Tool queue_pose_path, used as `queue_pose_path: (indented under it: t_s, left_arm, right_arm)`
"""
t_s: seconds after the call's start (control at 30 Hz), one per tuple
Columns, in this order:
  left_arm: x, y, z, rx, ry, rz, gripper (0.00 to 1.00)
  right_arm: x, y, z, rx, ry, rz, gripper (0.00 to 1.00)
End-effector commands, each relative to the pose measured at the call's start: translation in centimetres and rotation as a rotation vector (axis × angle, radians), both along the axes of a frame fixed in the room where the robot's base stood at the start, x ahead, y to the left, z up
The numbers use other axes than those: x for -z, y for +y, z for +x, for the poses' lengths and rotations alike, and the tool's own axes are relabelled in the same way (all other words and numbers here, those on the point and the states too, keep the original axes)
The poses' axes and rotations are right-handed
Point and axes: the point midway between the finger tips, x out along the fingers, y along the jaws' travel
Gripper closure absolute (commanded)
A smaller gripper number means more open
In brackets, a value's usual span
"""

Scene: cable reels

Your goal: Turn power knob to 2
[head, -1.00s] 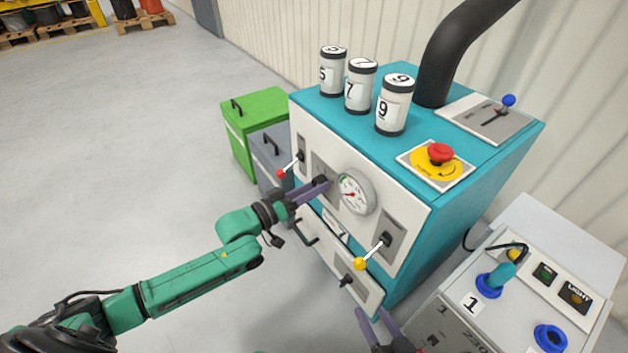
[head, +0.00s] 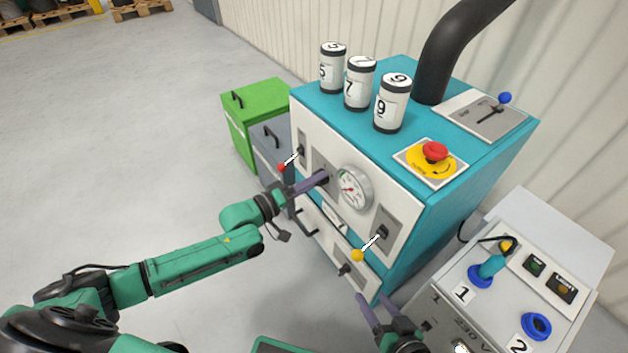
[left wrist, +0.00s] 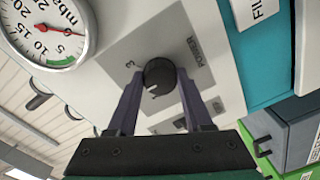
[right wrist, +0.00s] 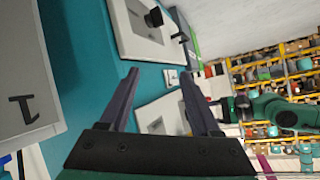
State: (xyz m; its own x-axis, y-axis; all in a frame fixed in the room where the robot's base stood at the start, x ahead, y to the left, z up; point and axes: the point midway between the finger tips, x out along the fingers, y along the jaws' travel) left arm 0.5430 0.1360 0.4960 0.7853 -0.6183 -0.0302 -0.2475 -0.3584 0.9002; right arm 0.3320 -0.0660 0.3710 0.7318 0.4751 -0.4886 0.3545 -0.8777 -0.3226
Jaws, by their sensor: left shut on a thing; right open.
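The power knob (left wrist: 160,76) is a round black knob on a grey plate (left wrist: 196,25) marked "POWER" in the left wrist view. A "3" shows on the plate at the knob's left. A white mark shows on the knob; which number it points to I cannot tell. My left gripper (left wrist: 158,88) is shut on the knob, one finger on each side. In the head view, my left gripper (head: 318,180) reaches the machine's front left of the gauge and hides most of the knob. My right gripper (head: 376,303) is open and empty, low before the machine; its fingers also show in the right wrist view (right wrist: 160,88).
A pressure gauge (head: 350,190) is right of the power plate. A red-tipped lever (head: 282,167) and a yellow-tipped lever (head: 358,255) stick out of the front panel. A grey cabinet with blue sockets (head: 537,325) stands at the right.

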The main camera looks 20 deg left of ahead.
Motion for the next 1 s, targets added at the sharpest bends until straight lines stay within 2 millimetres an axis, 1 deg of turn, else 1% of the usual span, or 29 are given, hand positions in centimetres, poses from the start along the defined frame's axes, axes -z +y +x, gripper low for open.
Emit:
queue_pose_path:
  t_s: [0.3, 0.33, 0.37, 0.4, 0.77, 0.87, 1.0]
  left_arm:
    - [0.1, 0.1, 0.0, 0.000, 0.004, 0.000, 1.00]
    - [0.1, 0.1, 0.0, 0.000, 0.003, 0.001, 0.45]
    - [0.1, 0.1, 0.0, 0.000, 0.003, 0.001, 0.34]
    - [0.1, 0.1, 0.0, 0.000, 0.003, 0.001, 0.19]
    - [0.0, 0.2, -0.2, -0.001, 0.002, 0.000, 0.19]
    - [0.0, 0.7, -0.8, -0.001, 0.003, 0.003, 0.19]
    - [-0.3, 2.3, -2.9, 0.000, 0.006, 0.005, 0.19]
  right_arm:
    - [0.0, 0.0, 0.0, 0.000, 0.003, -0.002, 0.36]
    - [0.0, 0.0, 0.0, 0.000, 0.003, -0.002, 0.36]
    - [0.0, 0.0, 0.0, 0.000, 0.002, -0.001, 0.36]
    - [0.0, 0.0, 0.0, 0.000, 0.002, -0.001, 0.36]
    - [-0.1, -0.1, 0.1, 0.001, 0.001, -0.002, 0.36]
    - [-0.5, -0.6, 0.4, -0.004, 0.022, -0.027, 0.36]
    - [-1.3, -1.7, 0.5, -0.020, 0.096, -0.090, 0.36]
